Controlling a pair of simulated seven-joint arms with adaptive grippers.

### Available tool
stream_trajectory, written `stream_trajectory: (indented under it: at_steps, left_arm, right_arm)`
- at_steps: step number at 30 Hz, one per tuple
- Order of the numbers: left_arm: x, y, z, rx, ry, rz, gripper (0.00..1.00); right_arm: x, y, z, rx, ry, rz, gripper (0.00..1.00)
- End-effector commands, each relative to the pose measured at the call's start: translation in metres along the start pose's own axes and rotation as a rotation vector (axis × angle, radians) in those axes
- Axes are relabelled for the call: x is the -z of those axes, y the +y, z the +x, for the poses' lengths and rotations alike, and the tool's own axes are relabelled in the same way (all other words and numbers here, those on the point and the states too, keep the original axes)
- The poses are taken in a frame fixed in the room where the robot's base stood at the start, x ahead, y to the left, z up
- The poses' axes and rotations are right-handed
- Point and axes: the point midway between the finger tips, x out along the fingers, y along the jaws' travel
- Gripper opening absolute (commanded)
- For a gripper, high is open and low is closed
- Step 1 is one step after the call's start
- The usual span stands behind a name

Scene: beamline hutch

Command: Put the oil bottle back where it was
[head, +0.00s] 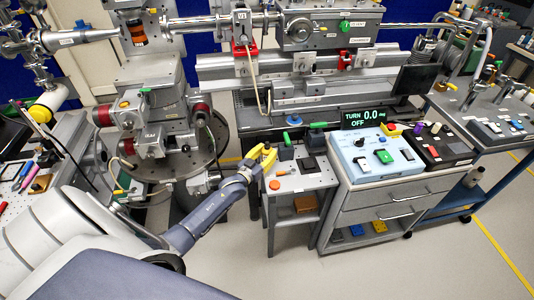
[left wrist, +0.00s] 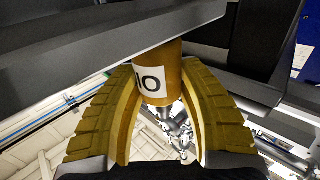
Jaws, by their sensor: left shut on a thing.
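My left gripper (head: 264,157), with yellow finger pads, is at the left edge of the small grey cart's top. In the left wrist view its two pads (left wrist: 165,110) close from both sides on an amber cylinder (left wrist: 170,60). The cylinder bears a white label with dark letters, partly cut off, and appears to be the oil bottle. Its far part is hidden behind a dark bar across the top of that view. My right gripper is not in view.
The round stage (head: 165,150) is left. Floor in front is clear.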

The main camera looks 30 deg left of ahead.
Motion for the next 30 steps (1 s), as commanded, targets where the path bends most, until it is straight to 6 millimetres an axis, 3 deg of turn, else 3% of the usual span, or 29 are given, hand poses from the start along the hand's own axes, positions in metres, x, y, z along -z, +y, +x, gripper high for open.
stream_trajectory:
  at_steps: [14, 15, 18, 20, 30]
  left_arm:
    - [-0.0053, 0.0001, 0.0002, 0.000, 0.001, 0.000, 0.03]
    - [-0.0053, 0.0002, 0.0001, 0.000, 0.001, 0.001, 0.43]
    - [-0.0053, 0.0002, 0.0001, 0.000, 0.001, 0.000, 0.55]
    - [-0.0053, 0.0002, 0.0000, 0.000, 0.001, 0.000, 0.59]
    - [-0.0033, 0.0001, -0.0021, 0.000, -0.001, 0.000, 0.59]
  right_arm:
    - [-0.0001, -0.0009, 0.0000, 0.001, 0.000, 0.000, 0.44]
    - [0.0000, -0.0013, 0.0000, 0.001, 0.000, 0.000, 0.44]
    - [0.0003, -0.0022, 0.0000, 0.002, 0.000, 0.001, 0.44]
    - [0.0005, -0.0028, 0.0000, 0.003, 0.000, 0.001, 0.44]
    - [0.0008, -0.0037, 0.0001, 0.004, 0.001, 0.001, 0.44]
